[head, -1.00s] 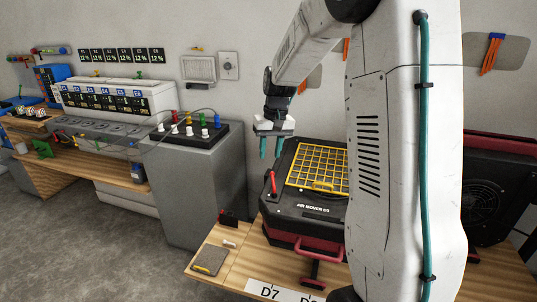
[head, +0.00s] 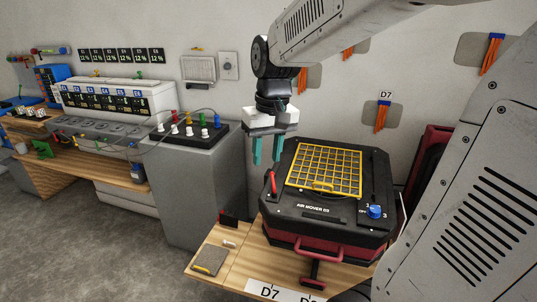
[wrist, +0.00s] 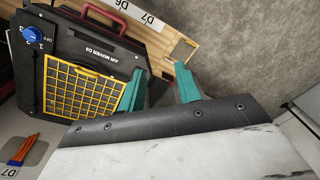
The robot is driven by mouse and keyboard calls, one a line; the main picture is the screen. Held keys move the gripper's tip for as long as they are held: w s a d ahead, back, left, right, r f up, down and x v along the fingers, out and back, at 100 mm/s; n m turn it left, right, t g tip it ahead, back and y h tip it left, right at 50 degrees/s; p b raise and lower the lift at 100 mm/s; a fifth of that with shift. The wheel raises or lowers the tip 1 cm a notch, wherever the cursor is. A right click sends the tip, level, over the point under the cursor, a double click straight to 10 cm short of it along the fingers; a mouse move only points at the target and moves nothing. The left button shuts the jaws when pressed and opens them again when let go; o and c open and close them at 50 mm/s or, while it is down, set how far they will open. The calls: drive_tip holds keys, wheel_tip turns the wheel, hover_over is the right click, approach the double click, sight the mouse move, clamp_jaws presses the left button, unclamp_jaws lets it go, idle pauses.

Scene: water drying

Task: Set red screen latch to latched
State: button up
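The red screen latch (head: 271,183) is a small red lever at the left edge of the black air mover (head: 320,210), beside the yellow screen grid (head: 325,170). It stands tilted, its upper end leaning slightly left. My gripper (head: 267,158) points down with its two teal fingers apart and empty. In the head view it shows just above and behind the latch, apparently not touching it. In the wrist view the open fingers (wrist: 160,80) show beside the yellow grid (wrist: 80,90); the latch cannot be made out there, perhaps hidden by a finger.
A blue knob (head: 375,211) sits on the air mover's right side, and a dark red handle (head: 318,252) on its front. The wooden bench (head: 233,262) holds a grey pad (head: 210,260) and a small black-and-red item (head: 229,219). A grey cabinet (head: 205,190) stands to the left.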

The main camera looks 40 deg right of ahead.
drive_tip(key=shift+s+a+r, duration=0.15)
drive_tip(key=shift+s+a, duration=0.1)
drive_tip(key=shift+s, duration=0.25)
drive_tip(key=shift+s+a+r, duration=0.1)
drive_tip(key=shift+s+a, duration=0.1)
drive_tip(key=shift+s, duration=0.3)
